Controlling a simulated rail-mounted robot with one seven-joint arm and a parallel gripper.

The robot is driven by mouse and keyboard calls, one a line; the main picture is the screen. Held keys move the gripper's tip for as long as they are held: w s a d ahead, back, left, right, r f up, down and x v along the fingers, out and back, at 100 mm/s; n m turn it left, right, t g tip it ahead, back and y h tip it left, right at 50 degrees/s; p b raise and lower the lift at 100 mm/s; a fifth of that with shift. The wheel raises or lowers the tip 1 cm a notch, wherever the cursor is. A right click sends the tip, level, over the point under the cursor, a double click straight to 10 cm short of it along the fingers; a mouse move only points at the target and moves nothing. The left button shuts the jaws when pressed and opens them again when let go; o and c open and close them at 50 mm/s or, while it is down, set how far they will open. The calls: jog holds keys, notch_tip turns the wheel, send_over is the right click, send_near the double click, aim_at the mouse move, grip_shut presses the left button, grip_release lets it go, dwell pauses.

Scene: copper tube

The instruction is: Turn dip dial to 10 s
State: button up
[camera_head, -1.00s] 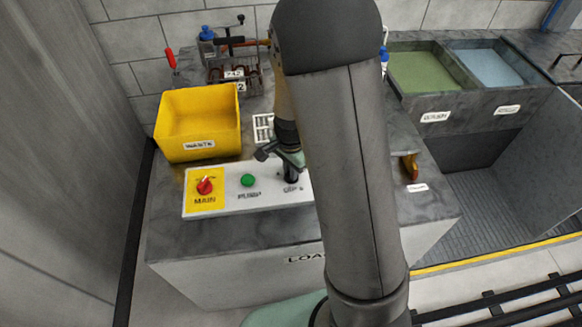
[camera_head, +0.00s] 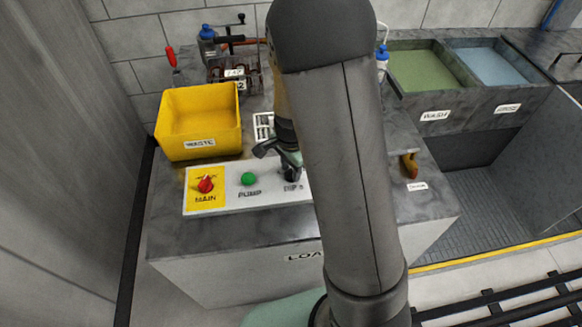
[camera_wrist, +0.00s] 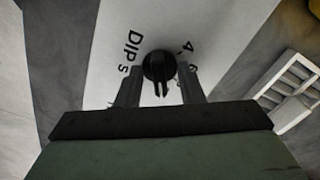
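The black dip dial (camera_wrist: 160,66) sits on the white control panel (camera_wrist: 228,22). Its "DIP s" label (camera_wrist: 130,52) and the numbers "4" and "6" show beside it in the wrist view. My gripper (camera_wrist: 160,92) is open, with one finger on each side of the dial. Gaps show between the fingers and the knob, and I cannot tell how high the fingertips are above the panel. In the head view my gripper (camera_head: 284,160) is over the right part of the panel, at the dial (camera_head: 292,174). My arm hides the panel's right end. The "10" mark is not legible.
Left of the dial on the panel are the green pump button (camera_head: 249,179) and the red main switch (camera_head: 206,184). A yellow waste bin (camera_head: 199,122) stands behind them. A white slotted rack (camera_head: 263,127) is close behind my gripper. Wash basins (camera_head: 428,70) are at the right.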

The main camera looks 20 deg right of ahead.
aim_at(291, 170)
notch_tip(291, 170, up, 18)
jog(key=p, duration=0.1)
jog(key=shift+f, duration=0.25)
dwell(0.5)
jog(key=s+n+p, duration=0.1)
jog(key=s+n, duration=1.3)
jog(key=s, duration=0.5)
jog(key=shift+s+a+r+p, duration=0.25)
jog(key=shift+a+r+p, duration=0.05)
jog(key=shift+a, duration=0.15)
